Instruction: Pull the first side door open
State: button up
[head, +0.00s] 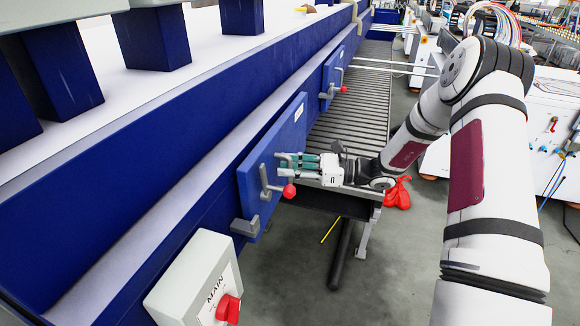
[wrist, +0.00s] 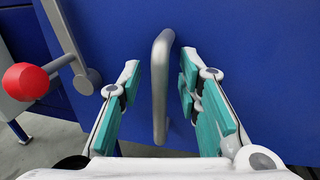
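The nearer blue side door (head: 262,165) is on the side of the long blue machine. I cannot tell whether it is fully closed. It fills the back of the wrist view as a blue panel (wrist: 235,35). Its grey bar handle (wrist: 160,85) stands upright between my finger pads. A grey lever with a red knob (head: 289,191) is beside the handle; the knob (wrist: 25,82) shows at the left in the wrist view. Gaps show between the handle and both fingers.
A second blue door (head: 331,80) with a similar red-knobbed lever is farther along. A grey box with a red MAIN switch (head: 228,308) is at the near end. A ribbed grey conveyor (head: 350,110) runs behind my gripper. Red cloth-like items (head: 398,194) lie beyond my wrist.

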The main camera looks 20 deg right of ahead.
grip_shut()
jog(key=shift+d, duration=0.1)
